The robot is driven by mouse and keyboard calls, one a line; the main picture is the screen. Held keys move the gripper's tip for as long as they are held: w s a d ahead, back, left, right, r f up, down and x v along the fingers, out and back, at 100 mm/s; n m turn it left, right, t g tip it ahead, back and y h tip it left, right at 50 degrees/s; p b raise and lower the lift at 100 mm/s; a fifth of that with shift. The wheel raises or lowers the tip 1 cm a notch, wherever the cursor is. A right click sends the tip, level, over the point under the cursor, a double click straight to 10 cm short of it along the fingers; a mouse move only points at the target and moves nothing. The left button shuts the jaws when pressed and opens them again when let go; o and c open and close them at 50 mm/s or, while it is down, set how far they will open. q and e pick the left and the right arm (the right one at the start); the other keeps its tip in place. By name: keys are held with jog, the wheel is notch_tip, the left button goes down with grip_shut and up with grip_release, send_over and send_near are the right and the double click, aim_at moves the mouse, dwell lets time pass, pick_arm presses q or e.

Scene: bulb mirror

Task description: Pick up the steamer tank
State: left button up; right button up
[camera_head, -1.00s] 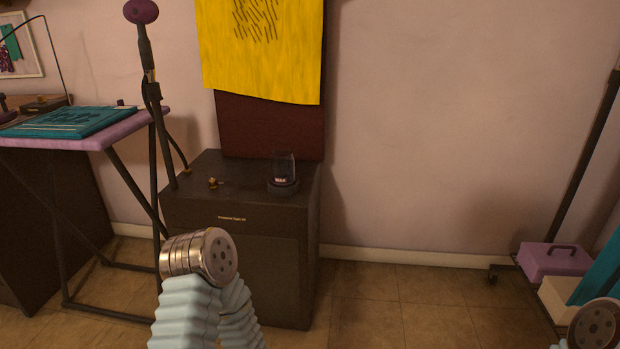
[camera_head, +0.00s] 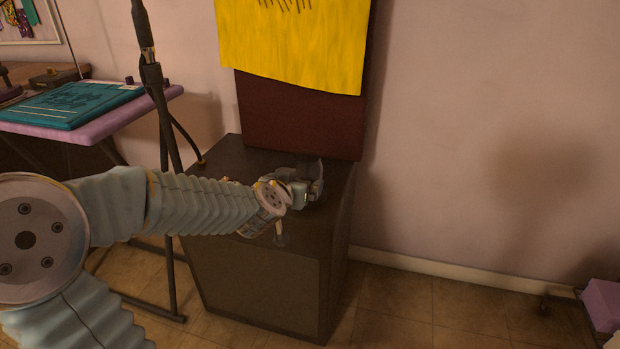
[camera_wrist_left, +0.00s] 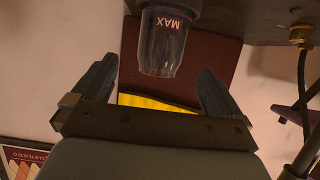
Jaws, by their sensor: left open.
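The steamer tank (camera_wrist_left: 163,42) is a dark see-through cup marked MAX; it appears upside down in the left wrist view. In the head view the tank (camera_head: 314,170) stands on the dark cabinet (camera_head: 265,285), partly hidden behind my left gripper (camera_head: 302,188). In the left wrist view my left gripper (camera_wrist_left: 156,72) is open, with one finger to each side of the tank's outline. Gaps show on both sides, and no finger visibly touches it. I cannot tell whether the tank is fully between the fingers. My right gripper is not in view.
A maroon board (camera_head: 300,118) with a yellow cloth (camera_head: 290,45) rises behind the cabinet. A dark pole (camera_head: 155,90) with a hose stands at the left, beside a purple-edged table (camera_head: 120,117). A purple box (camera_head: 604,303) is at the right. The floor between is clear.

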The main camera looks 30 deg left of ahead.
aim_at(305, 178)
pick_arm(q)
jog(key=b+x, duration=0.1)
jog(key=x, duration=0.5)
jog(key=shift+w+a+f, duration=0.1)
jog(key=shift+w+f, duration=0.2)
jog(key=b+x, duration=0.1)
jog(key=x, duration=0.4)
jog(key=shift+a+f, duration=0.15)
jog(key=shift+a, duration=0.05)
jog(key=shift+s, duration=0.1)
jog(key=c, duration=0.9)
jog(key=shift+c, duration=0.3)
jog(key=shift+r, duration=0.2)
